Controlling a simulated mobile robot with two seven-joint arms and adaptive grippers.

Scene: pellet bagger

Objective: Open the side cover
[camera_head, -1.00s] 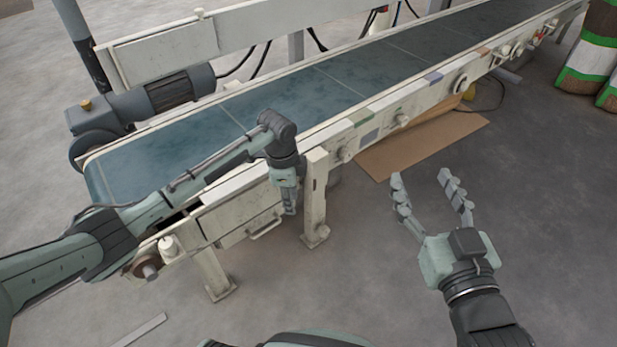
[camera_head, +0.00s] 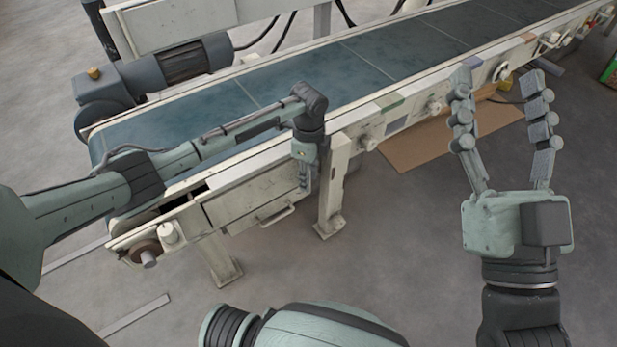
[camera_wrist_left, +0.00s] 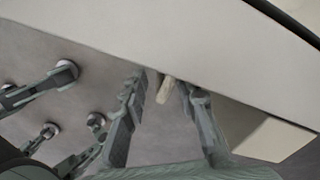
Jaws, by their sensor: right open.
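The side cover (camera_head: 250,206) is a pale panel low on the near side of the conveyor, and it looks closed. A bar handle (camera_head: 277,216) sticks out near its lower edge. My left gripper (camera_head: 304,184) points down just right of the cover in the head view. In the left wrist view its fingers (camera_wrist_left: 165,115) are apart, with a pale handle end (camera_wrist_left: 165,90) showing between them; I cannot tell whether they touch it. My right gripper (camera_head: 503,85) is open and empty, raised right of the conveyor.
The belt conveyor (camera_head: 330,75) runs from lower left to upper right. A white leg (camera_head: 332,185) stands right beside my left gripper. A motor (camera_head: 150,75) sits at the far left end. A brown board (camera_head: 420,147) lies under the frame. Floor in front is clear.

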